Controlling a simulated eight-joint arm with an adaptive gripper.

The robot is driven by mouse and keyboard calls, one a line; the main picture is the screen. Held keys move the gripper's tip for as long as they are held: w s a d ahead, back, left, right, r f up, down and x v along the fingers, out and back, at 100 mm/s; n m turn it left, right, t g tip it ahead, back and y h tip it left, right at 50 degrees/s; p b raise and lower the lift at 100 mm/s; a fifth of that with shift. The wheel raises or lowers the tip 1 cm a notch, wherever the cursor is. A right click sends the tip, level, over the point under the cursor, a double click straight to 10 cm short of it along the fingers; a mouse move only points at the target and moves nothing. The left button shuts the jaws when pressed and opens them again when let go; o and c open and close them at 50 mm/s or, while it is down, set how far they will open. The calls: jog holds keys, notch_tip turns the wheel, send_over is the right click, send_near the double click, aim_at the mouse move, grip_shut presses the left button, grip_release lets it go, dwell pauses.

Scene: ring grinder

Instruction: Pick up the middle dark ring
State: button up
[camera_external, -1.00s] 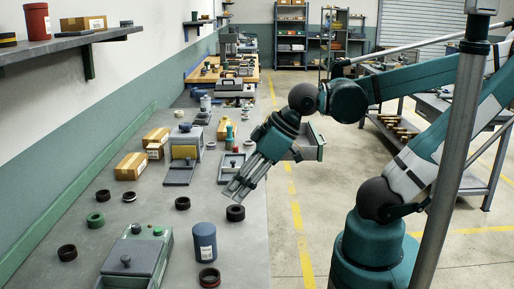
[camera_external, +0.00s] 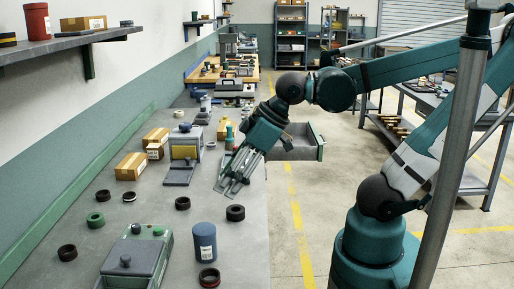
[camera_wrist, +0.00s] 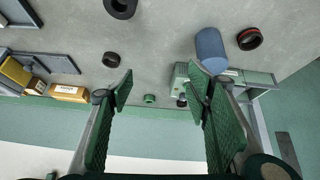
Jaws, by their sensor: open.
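Several dark rings lie flat on the grey bench. The middle dark ring (camera_external: 182,203) lies between a dark ring (camera_external: 235,212) near the right edge and another dark ring (camera_external: 67,252) at the left. In the wrist view the middle dark ring (camera_wrist: 111,60) shows left of centre, near the left fingertip. The right-edge ring shows there at the top (camera_wrist: 120,8). My gripper (camera_external: 229,192) is open and empty above the bench, up and right of the middle ring in the external view. Its two fingers (camera_wrist: 160,80) stand wide apart in the wrist view.
A blue can (camera_external: 204,242) and a red-banded ring (camera_external: 209,277) stand at the front right. A grey-green box (camera_external: 137,260) with a knob is beside them. A green ring (camera_external: 95,219) and cardboard boxes (camera_external: 131,166) are at the left. An open drawer (camera_external: 296,145) is behind my gripper.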

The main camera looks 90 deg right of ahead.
jog(key=w+d+r+n+g+p, duration=0.1)
jog(key=w+d+r+n+p, duration=0.15)
jog(key=w, duration=0.65)
jog(key=w+d+r+n+g+p, duration=0.1)
jog(key=w+d+r+n+p, duration=0.15)
jog(key=w, duration=0.65)
jog(key=w+d+r+n+g+p, duration=0.2)
jog(key=w+r+n+p, duration=0.15)
jog(key=w, duration=0.55)
jog(key=w+d+f+n+g+p, duration=0.1)
jog(key=w+d+f+n+p, duration=0.2)
jog(key=w+f, duration=0.4)
jog(key=w+d+f+n+g+p, duration=0.1)
jog(key=w+d+f+n+p, duration=0.3)
jog(key=w+d+f, duration=0.4)
jog(key=w, duration=0.4)
jog(key=shift+w+d+f+g+p, duration=0.15)
jog(key=shift+w+f+g+p, duration=0.1)
jog(key=shift+w+g+p, duration=0.15)
jog(key=shift+n, duration=0.25)
jog(key=shift+f, duration=1.3)
jog(key=shift+f, duration=2.6)
